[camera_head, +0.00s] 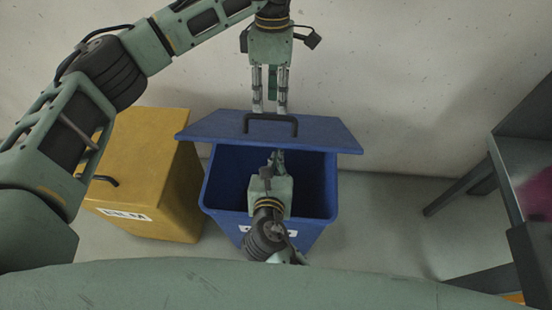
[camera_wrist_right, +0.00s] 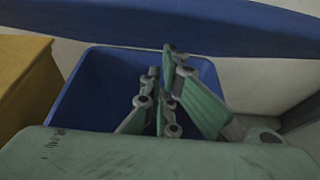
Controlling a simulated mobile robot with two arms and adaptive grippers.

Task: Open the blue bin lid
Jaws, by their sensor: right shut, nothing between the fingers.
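The blue bin (camera_head: 319,185) stands on the floor with its opening largely uncovered. Its blue lid (camera_head: 215,130) is raised and tilted at the back, with a black handle (camera_head: 270,117) on its upper face. My left gripper (camera_head: 270,110) points down at the lid's far edge near the handle. Its fingers are apart, and whether the tips touch the lid is unclear. My right gripper (camera_head: 277,156) is shut and empty over the bin's opening, just in front of the lid. The right wrist view shows its fingers (camera_wrist_right: 170,100) before the bin (camera_wrist_right: 90,85), under the lid (camera_wrist_right: 130,28).
A yellow bin (camera_head: 145,155) with a black handle and a label stands close left of the blue bin. A pale wall (camera_head: 420,60) is behind. A dark table (camera_head: 510,165) stands at the right, with free floor (camera_head: 390,230) between.

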